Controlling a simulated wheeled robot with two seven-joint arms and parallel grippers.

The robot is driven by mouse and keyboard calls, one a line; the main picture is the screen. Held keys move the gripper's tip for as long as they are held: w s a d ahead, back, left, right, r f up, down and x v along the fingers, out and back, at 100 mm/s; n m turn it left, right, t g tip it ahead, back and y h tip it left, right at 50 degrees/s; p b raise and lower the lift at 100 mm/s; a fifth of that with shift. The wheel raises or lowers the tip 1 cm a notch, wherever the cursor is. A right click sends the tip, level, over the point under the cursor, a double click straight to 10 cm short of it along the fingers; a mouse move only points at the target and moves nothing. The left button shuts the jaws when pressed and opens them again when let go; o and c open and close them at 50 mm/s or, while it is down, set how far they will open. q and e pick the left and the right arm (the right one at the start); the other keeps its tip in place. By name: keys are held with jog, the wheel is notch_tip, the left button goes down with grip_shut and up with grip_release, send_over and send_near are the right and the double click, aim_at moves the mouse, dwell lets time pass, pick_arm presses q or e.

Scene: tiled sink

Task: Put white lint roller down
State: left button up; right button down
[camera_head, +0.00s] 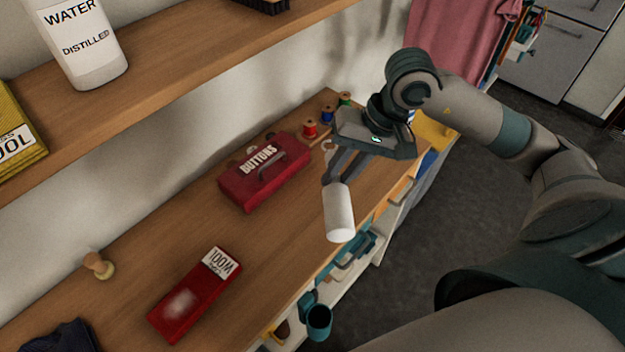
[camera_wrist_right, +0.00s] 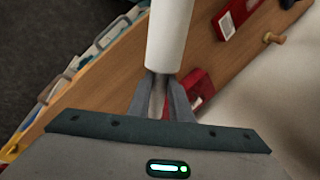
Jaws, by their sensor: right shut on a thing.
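The white lint roller (camera_head: 339,212) is a white cylinder in my right gripper (camera_head: 338,178). The right gripper is shut on its narrow end, and the roller points toward the lower part of the head view, over the front edge of the wooden counter (camera_head: 235,260). In the right wrist view the roller (camera_wrist_right: 166,38) extends away from the fingers (camera_wrist_right: 160,95), with the counter behind it. I cannot tell whether the roller touches the counter. My left gripper is not in view.
A red buttons box (camera_head: 262,172) stands behind the roller. Thread spools (camera_head: 310,129) stand at the far end. A wooden knob-like item (camera_head: 99,265) is near the wall. Bare counter lies between the boxes. A shelf (camera_head: 170,75) overhangs the back.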

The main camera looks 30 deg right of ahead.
jog(key=w+a+f+p, duration=0.2)
jog(key=w+f+p, duration=0.1)
jog(key=w, duration=0.3)
jog(key=shift+w+a+f, duration=0.15)
jog(key=shift+w+f, duration=0.1)
jog(key=shift+f, duration=0.35)
notch_tip(320, 180, down, 3)
jog(key=shift+p, duration=1.05)
jog(key=shift+f, duration=0.45)
jog(key=shift+f+b, duration=0.25)
jog(key=shift+b, duration=0.05)
